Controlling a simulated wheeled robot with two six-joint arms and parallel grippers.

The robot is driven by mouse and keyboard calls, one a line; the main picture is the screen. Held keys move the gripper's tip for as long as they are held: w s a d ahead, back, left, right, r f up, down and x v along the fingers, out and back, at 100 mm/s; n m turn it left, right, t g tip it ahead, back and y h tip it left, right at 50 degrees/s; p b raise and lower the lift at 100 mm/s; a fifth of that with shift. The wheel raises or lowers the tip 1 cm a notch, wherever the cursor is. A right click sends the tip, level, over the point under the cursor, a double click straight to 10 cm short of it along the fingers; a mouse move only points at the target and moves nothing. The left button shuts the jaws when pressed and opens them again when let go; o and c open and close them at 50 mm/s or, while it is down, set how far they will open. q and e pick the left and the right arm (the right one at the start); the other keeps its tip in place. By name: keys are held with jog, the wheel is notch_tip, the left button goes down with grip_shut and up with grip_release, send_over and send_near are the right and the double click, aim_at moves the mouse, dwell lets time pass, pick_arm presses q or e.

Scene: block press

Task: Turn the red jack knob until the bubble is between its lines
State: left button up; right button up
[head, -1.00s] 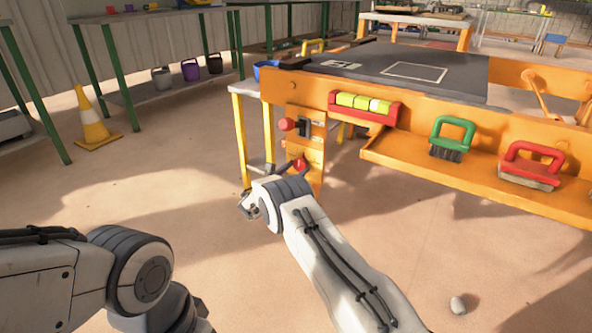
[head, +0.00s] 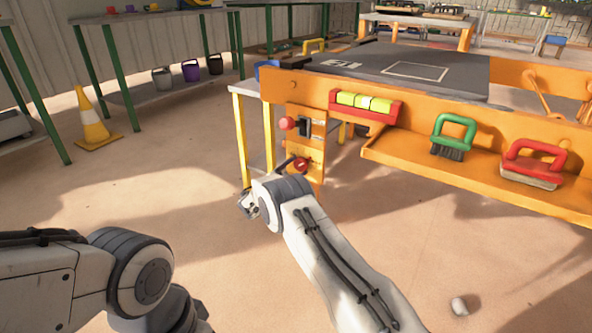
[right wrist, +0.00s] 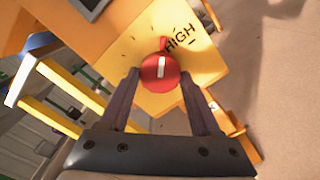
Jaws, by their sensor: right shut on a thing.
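The red jack knob (right wrist: 160,73), with a white mark, sits on a yellow plate lettered HIGH in the right wrist view. It also shows on the orange post in the head view (head: 301,165). My right gripper (right wrist: 159,80) is shut on the knob, one dark finger on each side. The bubble level (head: 365,103) is a yellow-green vial in a red holder on the press's orange front beam. Dark lines show on the vial, but the bubble's exact place is too small to read. My left gripper is out of view; only its arm shows at lower left.
A red ball-ended lever (head: 287,123) stands out above the knob. A traffic cone (head: 92,120) stands at left. The floor before the press is mostly clear.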

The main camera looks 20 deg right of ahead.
jog(key=shift+a+m, duration=0.1)
jog(key=shift+m, duration=0.3)
jog(key=o, duration=1.4)
jog(key=shift+c, duration=0.2)
jog(key=shift+s+a, duration=0.15)
jog(key=p+v, duration=0.5)
jog(key=v, duration=0.5)
